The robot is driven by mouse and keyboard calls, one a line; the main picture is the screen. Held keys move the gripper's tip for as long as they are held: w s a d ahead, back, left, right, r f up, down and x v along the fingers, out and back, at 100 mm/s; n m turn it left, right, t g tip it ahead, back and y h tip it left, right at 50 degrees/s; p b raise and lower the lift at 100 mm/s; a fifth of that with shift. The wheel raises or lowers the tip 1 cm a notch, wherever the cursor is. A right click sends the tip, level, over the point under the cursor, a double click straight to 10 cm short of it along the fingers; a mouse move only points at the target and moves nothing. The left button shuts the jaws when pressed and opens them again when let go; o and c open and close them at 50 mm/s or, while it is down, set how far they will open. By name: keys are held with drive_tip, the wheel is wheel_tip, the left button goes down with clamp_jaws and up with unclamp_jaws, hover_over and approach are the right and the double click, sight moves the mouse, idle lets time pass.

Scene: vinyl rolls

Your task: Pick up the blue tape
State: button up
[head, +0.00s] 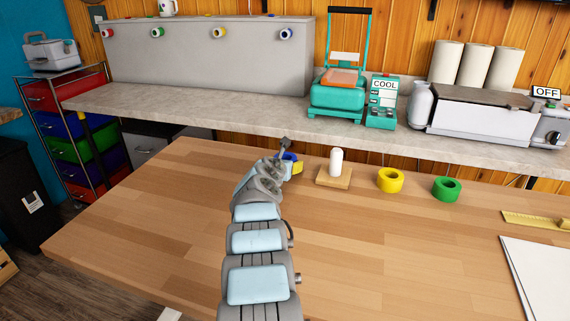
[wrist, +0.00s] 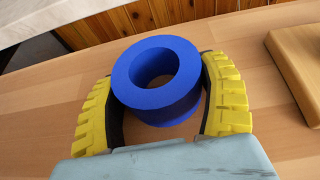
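The blue tape (wrist: 157,110) is a thick ring with an open centre. In the wrist view it is between the two yellow ribbed fingers of my gripper (wrist: 158,98), one on each side and very close to it. Whether both fingers press on it cannot be told. In the head view the blue tape (head: 288,156) shows only in part behind my gripper (head: 292,163), near the back edge of the wooden table (head: 190,225).
A white roll (head: 336,161) stands on a wooden block (head: 333,178) just right of my gripper. A yellow tape (head: 390,180) and a green tape (head: 447,188) lie further right. A yellow ruler (head: 533,220) and white sheets (head: 545,275) lie at far right. The table's left side is clear.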

drive_tip(key=shift+c, duration=1)
wheel_tip(320, 180, up, 10)
drive_tip(key=p, duration=0.3)
drive_tip(key=o, duration=0.3)
drive_tip(key=c, duration=0.3)
drive_tip(key=shift+r+p, duration=0.1)
drive_tip(key=shift+p, duration=0.25)
